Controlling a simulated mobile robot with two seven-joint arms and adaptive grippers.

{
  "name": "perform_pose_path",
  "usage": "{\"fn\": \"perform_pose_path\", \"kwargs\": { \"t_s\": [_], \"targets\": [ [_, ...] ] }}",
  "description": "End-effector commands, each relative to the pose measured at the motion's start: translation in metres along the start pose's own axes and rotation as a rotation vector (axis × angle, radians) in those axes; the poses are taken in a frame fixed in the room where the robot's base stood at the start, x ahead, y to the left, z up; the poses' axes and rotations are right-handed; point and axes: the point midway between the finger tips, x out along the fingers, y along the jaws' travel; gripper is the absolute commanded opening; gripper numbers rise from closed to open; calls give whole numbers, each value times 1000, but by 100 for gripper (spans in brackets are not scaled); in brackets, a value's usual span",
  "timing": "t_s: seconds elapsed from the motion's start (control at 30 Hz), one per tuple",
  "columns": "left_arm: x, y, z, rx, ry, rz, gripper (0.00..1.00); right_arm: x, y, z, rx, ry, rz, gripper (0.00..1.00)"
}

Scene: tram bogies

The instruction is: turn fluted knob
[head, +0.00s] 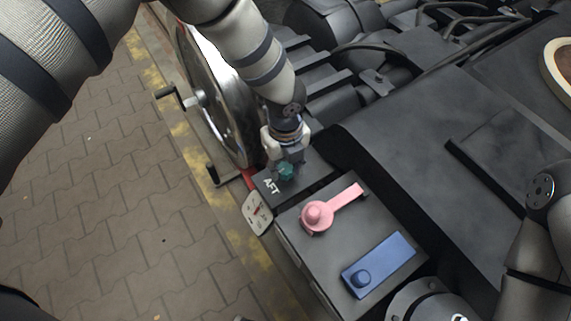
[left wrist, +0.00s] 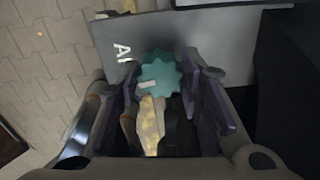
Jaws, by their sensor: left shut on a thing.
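The fluted knob (head: 286,173) is teal and toothed around its edge. It sits on the dark grey box top beside the white letters AFT. My left gripper (head: 285,158) comes down on it from above and is shut on it. In the left wrist view the knob (left wrist: 160,72) shows between the two dark purple fingers (left wrist: 163,88), with a pale mark on its face. The fingers hide part of its sides. Part of my right arm shows at the lower right of the head view, but its fingers do not show.
A pink lever (head: 318,215) and a blue handle (head: 378,265) lie on the box top close by. A large metal wheel (head: 215,95) with cranks stands behind left. Paving is clear at left.

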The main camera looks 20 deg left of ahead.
Motion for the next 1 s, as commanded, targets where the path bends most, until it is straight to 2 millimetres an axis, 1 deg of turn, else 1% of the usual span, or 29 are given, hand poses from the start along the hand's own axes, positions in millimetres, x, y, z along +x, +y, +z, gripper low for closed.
{"fn": "perform_pose_path", "kwargs": {
  "t_s": [0.13, 0.33, 0.87, 0.9, 0.97, 1.0],
  "targets": [
    [0, 0, 0, 70, 0, 1, 6, 1, 0, 0, 0, -2, 0, 0],
    [0, 0, 0, 128, -1, 1, 6, 2, 0, 0, 0, -4, 0, 0],
    [0, 0, 0, 152, -1, 0, 6, 2, 0, 0, 0, -4, 0, 0],
    [0, 0, 0, 151, -1, 0, 36, 2, 0, 0, 0, -4, 0, 0],
    [0, 0, 0, 151, -1, 0, 49, 2, 0, 0, 0, -4, 0, 0],
    [0, 0, 0, 151, -1, 0, 54, 2, 0, 0, 0, -4, 0, 0]
  ]
}}
